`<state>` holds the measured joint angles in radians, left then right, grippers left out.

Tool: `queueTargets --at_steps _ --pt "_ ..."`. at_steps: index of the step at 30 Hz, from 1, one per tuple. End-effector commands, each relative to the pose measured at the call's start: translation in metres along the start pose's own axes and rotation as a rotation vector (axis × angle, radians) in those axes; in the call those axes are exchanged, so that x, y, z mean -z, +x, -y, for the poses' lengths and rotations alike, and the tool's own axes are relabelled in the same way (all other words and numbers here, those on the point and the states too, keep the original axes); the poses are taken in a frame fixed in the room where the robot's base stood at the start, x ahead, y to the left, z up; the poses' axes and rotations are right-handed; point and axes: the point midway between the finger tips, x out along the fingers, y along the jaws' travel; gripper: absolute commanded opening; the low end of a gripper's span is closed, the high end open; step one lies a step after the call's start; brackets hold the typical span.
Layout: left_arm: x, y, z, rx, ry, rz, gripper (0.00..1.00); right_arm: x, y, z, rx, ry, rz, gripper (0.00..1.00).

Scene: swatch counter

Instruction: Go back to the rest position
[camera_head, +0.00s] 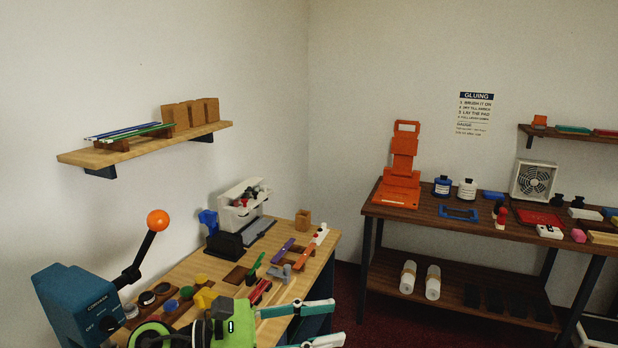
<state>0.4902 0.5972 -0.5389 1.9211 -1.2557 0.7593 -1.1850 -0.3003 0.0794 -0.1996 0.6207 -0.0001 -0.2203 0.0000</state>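My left gripper (338,322) is at the bottom middle of the head view, in front of the near edge of the wooden counter (196,268). Its green body is at the left and its two pale teal fingers point right. The fingers are spread apart with nothing visible between them, though the lower finger is partly cut off by the frame's bottom edge. My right gripper is not in view.
A blue lever machine (75,305) with an orange ball knob stands at the left. Small coloured tools crowd the counter. A dark table (440,212) with an orange stand (400,170) stands at the right. Reddish floor (345,290) shows between them.

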Motion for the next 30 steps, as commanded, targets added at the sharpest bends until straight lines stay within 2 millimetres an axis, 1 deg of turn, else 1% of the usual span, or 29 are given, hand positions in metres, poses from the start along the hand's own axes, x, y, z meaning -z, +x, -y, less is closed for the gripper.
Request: queueTargets --at_steps 1,3,5,7,8,10,11,12,14,15,17,18,20,21,23,24,25,26,27,30 --pt "-0.017 0.002 -0.004 -0.071 -0.126 0.104 0.33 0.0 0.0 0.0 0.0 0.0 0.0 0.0" --pt "-0.039 -0.005 -0.02 -0.179 -0.314 0.25 0.33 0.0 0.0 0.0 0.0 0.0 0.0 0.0" --pt "-0.05 -0.017 -0.036 -0.272 -0.483 0.37 0.33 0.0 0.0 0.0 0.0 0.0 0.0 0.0" --pt "-0.053 -0.037 -0.056 -0.38 -0.689 0.506 0.33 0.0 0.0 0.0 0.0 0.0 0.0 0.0" --pt "-0.051 -0.048 -0.065 -0.427 -0.779 0.563 0.33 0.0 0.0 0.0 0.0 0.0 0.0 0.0" --pt "-0.039 -0.074 -0.081 -0.537 -0.987 0.692 0.33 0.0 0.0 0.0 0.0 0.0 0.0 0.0" --pt "-0.03 -0.086 -0.087 -0.585 -1.079 0.746 0.33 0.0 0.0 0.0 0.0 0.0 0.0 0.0" --pt "-0.016 -0.103 -0.093 -0.651 -1.201 0.818 0.33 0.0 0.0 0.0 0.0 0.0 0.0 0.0" --pt "0.011 -0.128 -0.097 -0.752 -1.382 0.923 0.33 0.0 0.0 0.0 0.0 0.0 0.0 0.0" --pt "0.032 -0.144 -0.096 -0.824 -1.501 0.99 0.33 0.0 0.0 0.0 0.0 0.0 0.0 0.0" --pt "0.067 -0.168 -0.087 -0.934 -1.677 1.089 0.33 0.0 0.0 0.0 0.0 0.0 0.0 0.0" --pt "0.091 -0.182 -0.078 -1.012 -1.793 1.154 0.33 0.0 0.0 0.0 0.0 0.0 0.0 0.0" --pt "0.127 -0.202 -0.057 -1.134 -1.959 1.248 0.33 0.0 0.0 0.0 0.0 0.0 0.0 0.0" --pt "0.15 -0.213 -0.039 -1.217 -2.06 1.304 0.33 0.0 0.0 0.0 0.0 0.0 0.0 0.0" --pt "0.181 -0.227 -0.009 -1.347 -2.201 1.385 0.33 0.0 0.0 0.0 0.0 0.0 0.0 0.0" --pt "0.2 -0.234 0.015 -1.438 -2.286 1.434 0.33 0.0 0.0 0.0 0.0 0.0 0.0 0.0" --pt "0.212 -0.239 0.032 1.498 2.332 -1.461 0.33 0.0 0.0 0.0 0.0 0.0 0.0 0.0" --pt "0.223 -0.243 0.05 1.481 2.26 -1.414 0.33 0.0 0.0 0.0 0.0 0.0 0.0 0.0" --pt "0.234 -0.247 0.072 1.462 2.17 -1.356 0.33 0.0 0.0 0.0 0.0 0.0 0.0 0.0" --pt "0.253 -0.254 0.122 1.425 1.985 -1.239 0.33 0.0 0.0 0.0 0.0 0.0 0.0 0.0"
